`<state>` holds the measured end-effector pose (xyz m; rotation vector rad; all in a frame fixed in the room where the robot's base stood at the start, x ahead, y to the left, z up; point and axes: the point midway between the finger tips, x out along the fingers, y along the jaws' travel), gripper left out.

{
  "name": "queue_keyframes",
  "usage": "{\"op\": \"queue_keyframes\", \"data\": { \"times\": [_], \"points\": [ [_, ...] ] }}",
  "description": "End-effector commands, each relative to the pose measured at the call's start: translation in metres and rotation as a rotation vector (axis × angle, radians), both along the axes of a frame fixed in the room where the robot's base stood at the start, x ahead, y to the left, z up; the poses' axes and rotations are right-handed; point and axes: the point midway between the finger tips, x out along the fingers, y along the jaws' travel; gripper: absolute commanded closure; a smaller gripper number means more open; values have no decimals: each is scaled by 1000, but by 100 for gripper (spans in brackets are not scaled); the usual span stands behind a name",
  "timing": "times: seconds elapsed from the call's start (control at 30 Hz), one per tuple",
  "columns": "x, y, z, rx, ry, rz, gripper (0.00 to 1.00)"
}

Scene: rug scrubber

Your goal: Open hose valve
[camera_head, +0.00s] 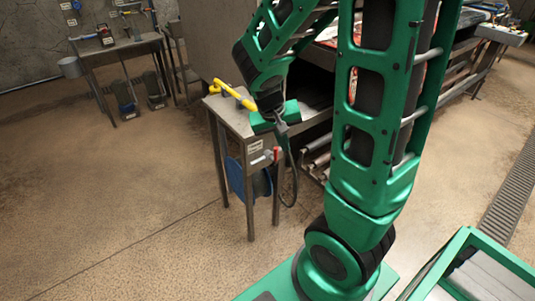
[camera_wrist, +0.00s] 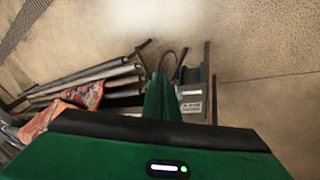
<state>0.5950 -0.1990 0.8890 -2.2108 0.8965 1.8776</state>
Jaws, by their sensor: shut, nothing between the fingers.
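The hose valve shows in the head view as a small red handle (camera_head: 277,153) on a pale fitting, at the front of a small metal table, below its top. Whether its handle is turned open or closed is too small to tell. My gripper (camera_head: 272,118) is above the valve, near the table's front right corner, apart from the red handle. In the wrist view my gripper (camera_wrist: 160,85) is shut and empty, with its green fingers together. The red handle cannot be made out in the wrist view.
The metal table (camera_head: 228,112) carries a yellow tool (camera_head: 232,95). A blue hose reel (camera_head: 258,182) sits under it, and a black hose (camera_head: 291,180) hangs at its right side. A rack of rolled rugs (camera_head: 318,150) stands close on the right. The floor left of the table is clear.

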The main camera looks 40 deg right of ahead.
Motion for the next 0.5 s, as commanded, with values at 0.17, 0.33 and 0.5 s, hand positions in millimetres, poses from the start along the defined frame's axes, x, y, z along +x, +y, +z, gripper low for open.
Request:
{"op": "queue_keyframes", "data": {
  "times": [0.17, 0.33, 0.5],
  "points": [
    [51, 16, -34, -113, -41, 82, 100],
    [88, 34, -60, -192, -93, 158, 100],
    [107, 47, -74, -230, -126, 202, 100]
  ]
}}
